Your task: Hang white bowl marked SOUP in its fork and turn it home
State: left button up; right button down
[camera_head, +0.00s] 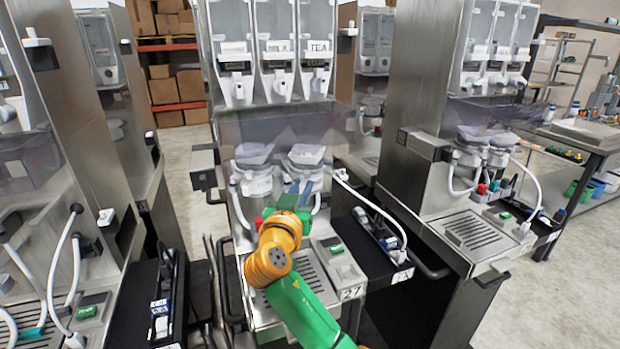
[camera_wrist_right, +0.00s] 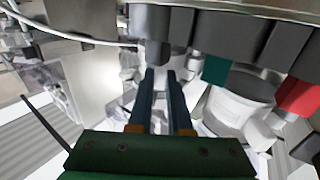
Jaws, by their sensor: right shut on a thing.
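Two white bowls with grey tops hang side by side under the canisters of the middle dispenser, a left bowl (camera_head: 258,182) and a right bowl (camera_head: 306,158). I cannot read SOUP on either one. My right gripper (camera_head: 298,190) is in front of the right bowl, its dark blue fingers pointing at the machine. In the right wrist view the gripper (camera_wrist_right: 163,74) has its fingers close together, shut on a pale part that they mostly hide. A white rounded bowl (camera_wrist_right: 238,112) is to the right of the fingers. The fork is hidden. My left gripper is out of view.
A drip grille (camera_head: 312,272) lies below my right arm. A white hose (camera_head: 375,205) curves at the right. Another dispenser (camera_head: 425,150) stands close on the right, leaving a narrow gap.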

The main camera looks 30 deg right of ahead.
jog(key=shift+f, duration=0.1)
jog(key=c, duration=0.8)
grip_release()
jog(key=shift+o, duration=0.2)
jog(key=shift+w+d+f, duration=0.1)
jog(key=shift+w+f, duration=0.05)
jog(key=shift+w, duration=0.15)
jog(key=shift+s+a+f, duration=0.45)
jog(key=shift+f, duration=0.15)
jog(key=v, duration=0.6)
jog(key=shift+r, duration=0.5)
jog(key=shift+s+a+r, duration=0.1)
jog(key=shift+a, duration=0.15)
